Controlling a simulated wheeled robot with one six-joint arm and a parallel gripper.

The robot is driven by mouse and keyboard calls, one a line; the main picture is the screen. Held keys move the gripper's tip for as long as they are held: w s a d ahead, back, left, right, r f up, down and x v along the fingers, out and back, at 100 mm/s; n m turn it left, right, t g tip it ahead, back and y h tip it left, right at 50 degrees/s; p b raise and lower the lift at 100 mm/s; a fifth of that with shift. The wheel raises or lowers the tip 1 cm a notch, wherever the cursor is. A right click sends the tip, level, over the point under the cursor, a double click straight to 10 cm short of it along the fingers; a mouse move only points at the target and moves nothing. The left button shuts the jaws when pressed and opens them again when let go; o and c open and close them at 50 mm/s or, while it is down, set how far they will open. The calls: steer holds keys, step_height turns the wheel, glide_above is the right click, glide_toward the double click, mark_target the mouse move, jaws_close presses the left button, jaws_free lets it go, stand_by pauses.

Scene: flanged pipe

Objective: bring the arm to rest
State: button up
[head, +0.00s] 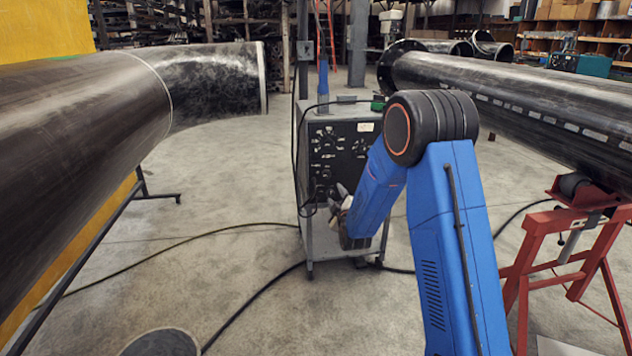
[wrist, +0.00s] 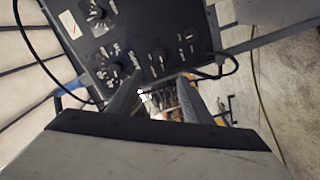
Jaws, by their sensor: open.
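My blue arm is bent at its black elbow joint in the head view, with the forearm sloping down to the left. My gripper (head: 338,200) is at its lower end, in front of the grey machine on a cart (head: 307,215) with a dark control panel. In the wrist view my gripper (wrist: 163,88) is open, with both fingers showing and nothing visibly held. The dark panel with knobs (wrist: 120,40) fills the top of that view beyond the fingers. I cannot tell the exact gap between fingertips and machine.
A large dark pipe (head: 80,110) with an elbow end runs along the left. Another flanged pipe (head: 500,85) rests on a red stand (head: 525,265) at right. Cables (head: 250,310) cross the concrete floor. A round dark object (head: 160,344) is at the bottom. Shelving stands behind.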

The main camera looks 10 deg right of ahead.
steer(key=s+d+r+m+g, duration=0.1)
steer(key=s+r+m+g, duration=0.1)
steer(key=s+r, duration=0.35)
steer(key=s+d+r+m+g, duration=0.1)
steer(key=s+r+m+g, duration=0.1)
steer(key=s, duration=0.7)
steer(key=s+d+r+m+g, duration=0.15)
steer(key=s+r, duration=0.25)
steer(key=s, duration=0.4)
steer(key=s+d+f+m+g, duration=0.1)
steer(key=s+m+g, duration=0.5)
steer(key=s, duration=3.2)
steer(key=shift+d+m+g, duration=0.3)
steer(key=shift+m+g, duration=0.05)
steer(key=shift+g, duration=0.4)
steer(key=shift+s+f, duration=0.1)
